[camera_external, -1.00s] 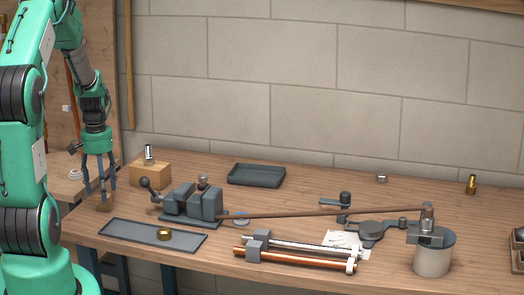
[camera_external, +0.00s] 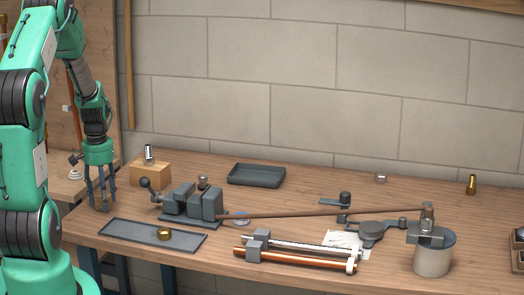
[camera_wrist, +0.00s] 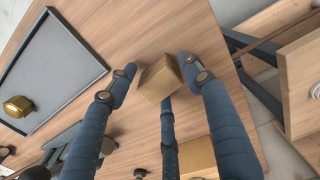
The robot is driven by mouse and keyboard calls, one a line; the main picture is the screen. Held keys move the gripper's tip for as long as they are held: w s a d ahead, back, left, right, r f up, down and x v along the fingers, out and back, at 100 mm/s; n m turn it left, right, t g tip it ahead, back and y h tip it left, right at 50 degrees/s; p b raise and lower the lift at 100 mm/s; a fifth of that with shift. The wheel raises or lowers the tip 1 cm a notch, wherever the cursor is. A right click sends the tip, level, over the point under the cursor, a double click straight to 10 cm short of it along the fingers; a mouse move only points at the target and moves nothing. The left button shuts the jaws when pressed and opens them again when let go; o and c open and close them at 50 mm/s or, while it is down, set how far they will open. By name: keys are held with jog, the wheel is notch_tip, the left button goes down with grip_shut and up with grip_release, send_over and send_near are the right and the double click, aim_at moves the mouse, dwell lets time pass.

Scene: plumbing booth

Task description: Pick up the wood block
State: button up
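The small wood block (camera_wrist: 160,77) stands on the bench between my gripper's fingers in the wrist view. My gripper (camera_wrist: 157,72) is open, with blue fingers spread around the block. A gap shows between the left finger and the block, and the right finger is close beside it. The third finger is behind the block's lower edge, and I cannot tell whether it touches. In the external view my gripper (camera_external: 102,207) points down at the bench's left end, and its fingers mostly hide the small block.
A larger wood block (camera_external: 150,174) with a metal fitting on top stands just right of my gripper. A grey vise (camera_external: 195,203) stands to the right. The bench edge is close on the left.

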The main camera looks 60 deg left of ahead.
jog(key=c, duration=0.9)
jog(key=shift+r, duration=0.15)
jog(key=shift+r, duration=0.6)
notch_tip(320, 180, up, 2)
jog(key=shift+r+p, duration=0.1)
jog(key=shift+p, duration=0.45)
jog(key=s+d, duration=0.2)
jog(key=d, duration=0.2)
jog(key=s+d+r+p, duration=0.1)
jog(key=s+d, duration=0.2)
jog(key=d, duration=0.2)
jog(key=s+d+p, duration=0.1)
jog(key=s+d, duration=0.2)
jog(key=d, duration=0.1)
jog(key=shift+s+d+r, duration=0.15)
jog(key=shift+d, duration=0.25)
